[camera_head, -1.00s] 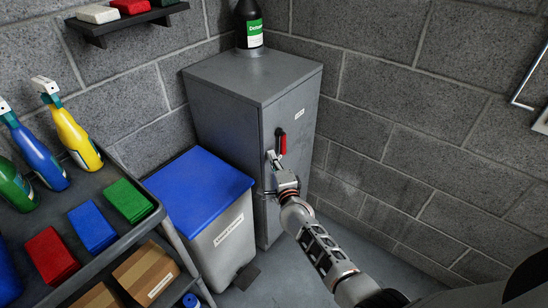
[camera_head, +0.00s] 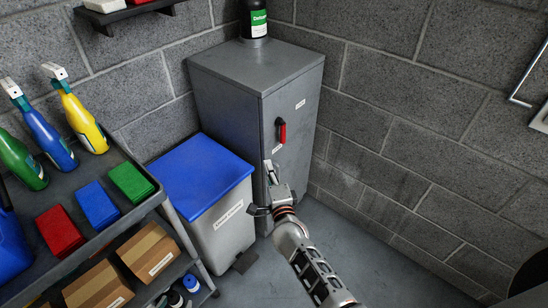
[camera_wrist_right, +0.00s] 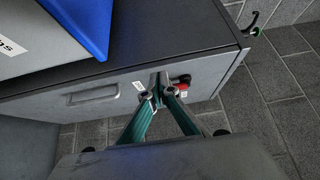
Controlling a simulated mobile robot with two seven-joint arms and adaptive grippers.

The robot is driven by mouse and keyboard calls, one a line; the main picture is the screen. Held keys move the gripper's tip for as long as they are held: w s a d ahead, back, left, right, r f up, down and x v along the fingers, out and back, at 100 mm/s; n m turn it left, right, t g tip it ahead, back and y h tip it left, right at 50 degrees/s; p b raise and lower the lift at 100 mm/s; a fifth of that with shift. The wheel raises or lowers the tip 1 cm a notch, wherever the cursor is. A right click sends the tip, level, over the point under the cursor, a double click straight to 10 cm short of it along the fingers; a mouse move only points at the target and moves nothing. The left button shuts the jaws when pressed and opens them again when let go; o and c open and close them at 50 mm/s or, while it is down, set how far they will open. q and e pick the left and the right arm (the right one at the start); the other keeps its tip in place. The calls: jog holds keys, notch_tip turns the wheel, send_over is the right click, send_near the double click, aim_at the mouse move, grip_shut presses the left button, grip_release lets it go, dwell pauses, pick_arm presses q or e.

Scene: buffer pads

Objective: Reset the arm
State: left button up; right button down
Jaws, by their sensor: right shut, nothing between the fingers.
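My right gripper (camera_head: 268,165) is in front of the grey metal cabinet (camera_head: 225,115), low beside its door and apart from the red handle (camera_head: 282,131). Its fingers are closed together with nothing between them. In the right wrist view the gripper (camera_wrist_right: 159,82) shows two green-sided fingers meeting at their tips, in front of the cabinet's grey front (camera_wrist_right: 35,115). A red knob-like part (camera_wrist_right: 184,79) shows just beyond the tips there. The cabinet door looks shut. My left gripper is not in view.
A grey bin with a blue lid (camera_head: 200,172) stands left of the cabinet. A cart (camera_head: 150,205) at the left holds spray bottles, coloured pads and boxes. A dark bottle (camera_head: 254,20) stands on the cabinet. Floor (camera_head: 345,225) to the right is clear.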

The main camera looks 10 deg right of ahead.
jog(key=s+d+f+n+g, duration=0.2)
jog(key=s+f+n, duration=0.2)
jog(key=s+n, duration=0.3)
jog(key=s+d+f+n+g+y, duration=0.1)
jog(key=s+d+f+n+g, duration=0.2)
jog(key=s+n, duration=0.4)
jog(key=s+d+f+n+g+y, duration=0.1)
jog(key=s+f+n, duration=0.4)
jog(key=s, duration=1.4)
jog(key=d+n+g, duration=0.1)
jog(key=n, duration=0.2)
jog(key=shift+d, duration=0.3)
